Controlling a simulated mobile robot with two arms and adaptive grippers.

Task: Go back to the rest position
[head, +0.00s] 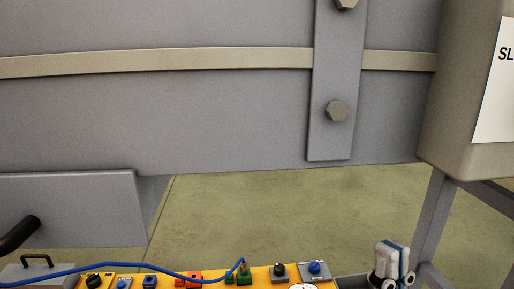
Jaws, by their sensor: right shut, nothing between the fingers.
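My right gripper (391,279) shows at the bottom right of the head view. Its fingers are shut with nothing between them, and the picture's lower edge cuts off part of it. It is just right of a yellow panel (262,279) and apart from it. My left gripper is not in view.
The yellow panel carries several coloured knobs and blocks, and a blue cable (120,264) runs to a green plug (244,275). A large grey machine side (220,120) fills the upper view. A grey frame leg (434,222) stands right of my gripper. Bare floor (260,210) lies behind.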

